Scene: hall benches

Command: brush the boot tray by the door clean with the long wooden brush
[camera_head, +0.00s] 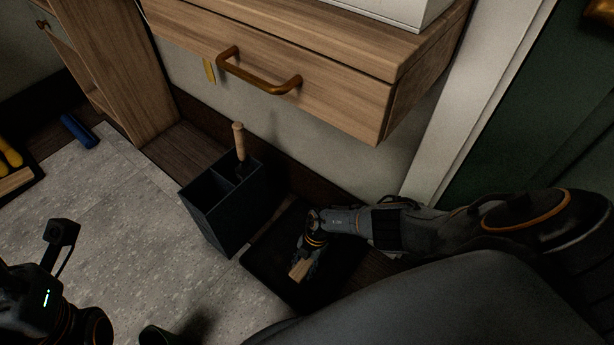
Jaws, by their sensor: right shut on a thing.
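The boot tray (265,262) is a dark, low tray on the floor by the door frame. My right gripper (306,258) reaches in from the right, low over the tray. It is shut on the long wooden brush (299,270), of which a short, pale wooden piece shows below the fingers. The rest of the brush is mostly hidden by the gripper, and I cannot tell whether it touches the tray. Part of my left arm shows at the lower left, with its fingers out of view.
A dark divided bin (226,215) stands close to the tray's left, with a wooden-handled tool (239,140) upright in it. A wooden drawer (270,70) overhangs behind. A blue cylinder (79,131) lies at far left. A dark green door (525,110) is at right. The grey mat (130,220) has free room.

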